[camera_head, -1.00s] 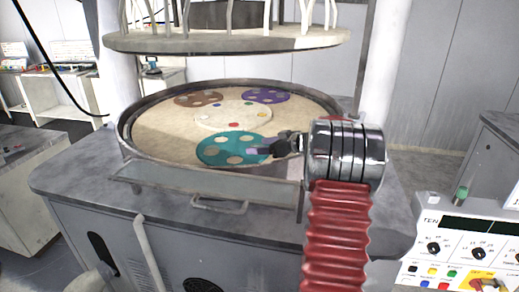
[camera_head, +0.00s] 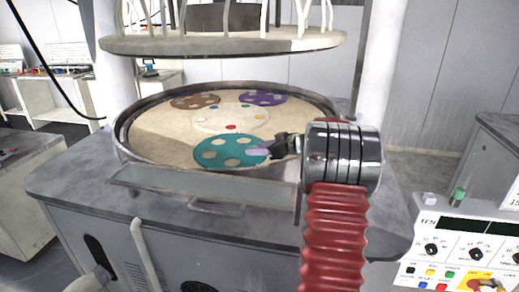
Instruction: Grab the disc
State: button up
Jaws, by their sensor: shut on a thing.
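A teal disc (camera_head: 212,154) with several round holes lies at the front of the round sandy platen (camera_head: 160,138). A brown disc (camera_head: 195,101) lies at the back left of the platen and a purple disc (camera_head: 263,99) at the back right. My gripper (camera_head: 262,152) reaches in from the right, at the right edge of the teal disc. Its small dark jaws are shut on that edge. The arm hides part of the platen's right side. I cannot tell whether the teal disc is lifted off the platen.
A raised rim (camera_head: 130,155) surrounds the platen. A large round upper plate (camera_head: 220,45) with several pale posts hangs above. A pale centre plate (camera_head: 231,119) has small coloured spots. A control panel (camera_head: 465,250) stands at the lower right.

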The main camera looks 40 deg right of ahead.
notch_tip(320, 180, up, 6)
jog(key=shift+r, duration=0.2)
jog(key=shift+s+a+r, duration=0.1)
jog(key=shift+r, duration=0.1)
jog(key=s+a, duration=1)
jog(key=a, duration=0.4)
jog(key=shift+s, duration=0.35)
